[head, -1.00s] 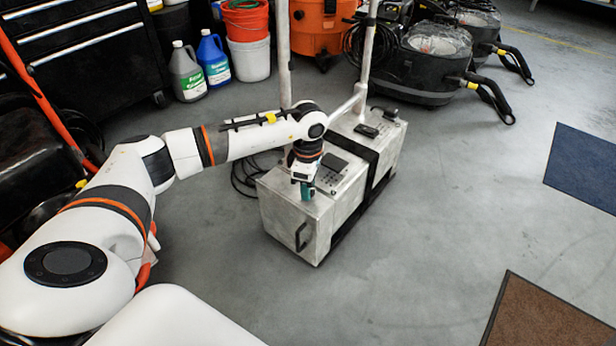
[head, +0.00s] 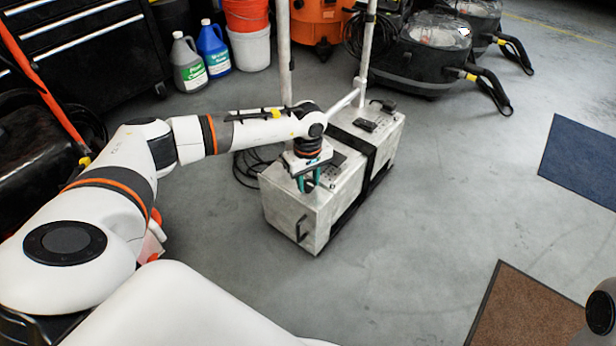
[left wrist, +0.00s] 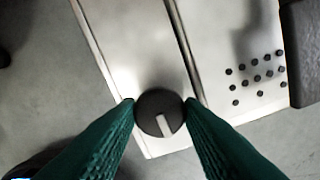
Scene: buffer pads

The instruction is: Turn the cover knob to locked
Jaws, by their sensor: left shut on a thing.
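The cover knob (left wrist: 158,104) is a round black knob with a pale pointer bar, near the end of a silver metal cover in the left wrist view. Its pointer runs toward the bottom of that picture, leaning slightly right. My left gripper (left wrist: 160,108) has its green fingertips on both sides of the knob and is shut on it. In the head view my left gripper (head: 309,182) points down onto the near end of the silver metal box (head: 290,213); the knob is hidden there. I cannot read any locked mark. My right gripper is out of view.
A black strap (head: 369,160) crosses the box, and a metal frame (head: 367,50) rises behind it. Black floor machines (head: 425,65), an orange vacuum (head: 318,25) and jugs (head: 188,65) stand at the back. A brown mat (head: 520,310) and a blue mat (head: 583,160) lie right; floor between is clear.

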